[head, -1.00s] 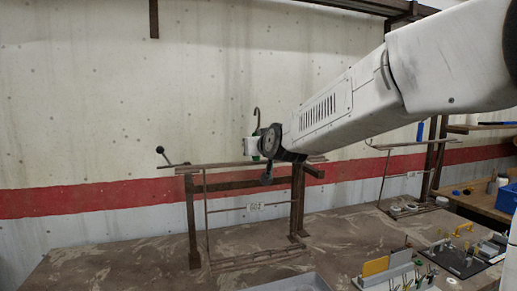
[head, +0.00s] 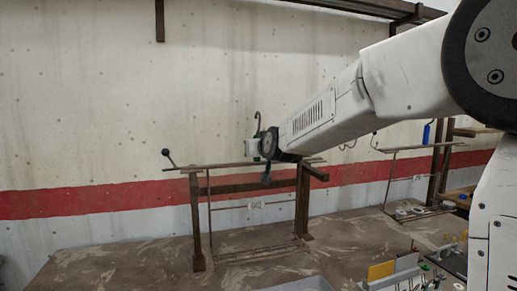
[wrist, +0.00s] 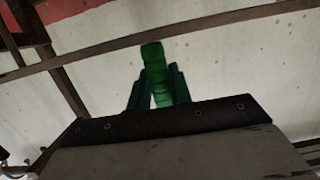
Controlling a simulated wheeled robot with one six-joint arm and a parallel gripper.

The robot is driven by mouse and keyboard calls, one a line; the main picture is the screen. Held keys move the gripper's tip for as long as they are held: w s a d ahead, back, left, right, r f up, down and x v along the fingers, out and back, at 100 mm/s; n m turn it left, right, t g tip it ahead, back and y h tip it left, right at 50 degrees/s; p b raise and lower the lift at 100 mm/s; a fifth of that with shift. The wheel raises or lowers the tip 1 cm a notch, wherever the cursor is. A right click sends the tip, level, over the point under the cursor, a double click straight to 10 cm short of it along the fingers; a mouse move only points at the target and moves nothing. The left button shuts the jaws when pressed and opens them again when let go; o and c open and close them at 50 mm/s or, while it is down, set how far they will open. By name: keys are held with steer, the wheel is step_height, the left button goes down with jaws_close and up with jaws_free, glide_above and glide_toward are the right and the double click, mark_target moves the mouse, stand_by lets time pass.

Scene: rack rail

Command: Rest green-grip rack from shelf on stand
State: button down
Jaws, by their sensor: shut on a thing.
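My gripper (head: 264,165) is shut on the green grip (wrist: 155,75), which stands between its dark fingers in the wrist view. In the head view the grip is mostly hidden by my gripper. The rack's thin wire frame (head: 210,215) hangs below, with a small pale tag (head: 256,205) on a cross wire. A hook rises just above my gripper. The brown stand (head: 197,230) has two posts and a crossbar; the rack is level with it and overlaps it in the picture. Whether they touch I cannot tell.
A black ball-ended lever (head: 168,155) sticks up at the left end. Another wire rack with a blue grip (head: 426,134) is at the right. A yellow plate (head: 381,270) and a grey tray (head: 300,284) are at the front. The bench top at left (head: 110,260) is clear.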

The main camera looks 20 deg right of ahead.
steer(key=shift+f, duration=1.25)
steer(key=c, duration=1.2)
jaws_free()
steer(key=shift+f, duration=0.1)
